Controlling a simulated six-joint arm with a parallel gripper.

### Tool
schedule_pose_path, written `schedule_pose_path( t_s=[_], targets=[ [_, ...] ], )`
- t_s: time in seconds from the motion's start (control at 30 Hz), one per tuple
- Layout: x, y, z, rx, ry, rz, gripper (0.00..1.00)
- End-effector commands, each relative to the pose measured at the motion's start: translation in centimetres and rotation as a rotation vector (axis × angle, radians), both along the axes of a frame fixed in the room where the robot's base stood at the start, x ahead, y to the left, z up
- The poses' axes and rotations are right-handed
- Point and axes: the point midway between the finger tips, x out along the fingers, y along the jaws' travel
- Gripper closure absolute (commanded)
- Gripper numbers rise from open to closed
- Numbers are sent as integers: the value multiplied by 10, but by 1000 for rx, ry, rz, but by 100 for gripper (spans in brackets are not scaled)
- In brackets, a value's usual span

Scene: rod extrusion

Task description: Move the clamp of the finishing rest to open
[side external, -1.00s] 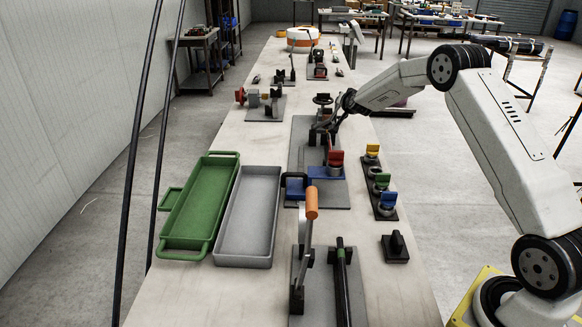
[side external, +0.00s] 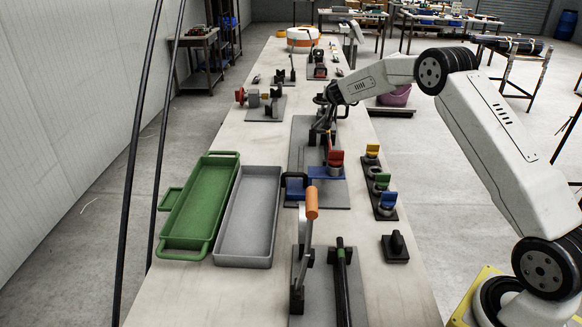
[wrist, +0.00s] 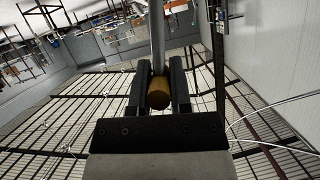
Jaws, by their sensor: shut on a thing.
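In the wrist view, my gripper (wrist: 158,88) is shut on the clamp handle, a grey bar with a rounded ochre-brown grip (wrist: 158,95) between the two dark fingers. The bar (wrist: 158,35) runs away from the fingers toward the top of the picture. In the side view, my gripper (side external: 325,112) is at a dark fixture (side external: 318,135) on a grey plate, in the middle of the bench. The fingers and handle are too small and dark there to tell the clamp's exact angle.
Nearer stand a red-topped block (side external: 335,158) on a blue plate, a rack with yellow, green and blue blocks (side external: 381,184), and an orange-handled lever (side external: 311,203). A green tray (side external: 202,200) and a grey tray (side external: 248,215) lie left.

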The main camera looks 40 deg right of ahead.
Motion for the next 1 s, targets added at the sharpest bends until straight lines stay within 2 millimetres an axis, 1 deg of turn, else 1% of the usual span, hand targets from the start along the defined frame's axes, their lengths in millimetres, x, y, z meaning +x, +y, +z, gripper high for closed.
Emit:
schedule_pose_path(
  t_s=[0.03, 0.53, 0.83, 1.0],
  targets=[
    [3, 1, 4, -13, 6, -1, 100],
    [18, 17, 10, -141, 134, -1, 100],
    [31, 30, 14, -236, 229, -1, 100],
    [39, 38, 15, -231, 224, 0, 100]
  ],
)
